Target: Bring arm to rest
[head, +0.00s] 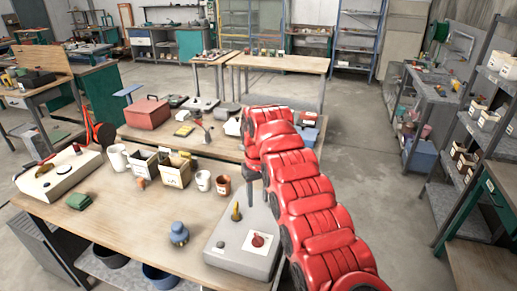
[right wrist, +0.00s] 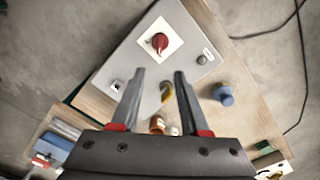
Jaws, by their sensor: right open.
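My right arm, red and segmented, reaches up from the lower right in the head view and bends down at its far end. My right gripper (head: 258,184) hangs above the grey control box (head: 240,258) at the table's right end. In the right wrist view the gripper (right wrist: 160,74) has its two fingers apart with nothing held between them. The box shows there too, with a red knob (right wrist: 159,41) on a white plate. A yellow-tipped lever (right wrist: 167,92) shows between the fingers, partly hidden. My left gripper is in neither view.
The wooden table (head: 120,225) carries a blue knobbed object (head: 179,234), cartons (head: 174,171), mugs (head: 203,180) and a white panel box (head: 60,174). A second table with a red toolbox (head: 151,113) stands behind. Floor is clear right of my arm, before the shelves (head: 480,140).

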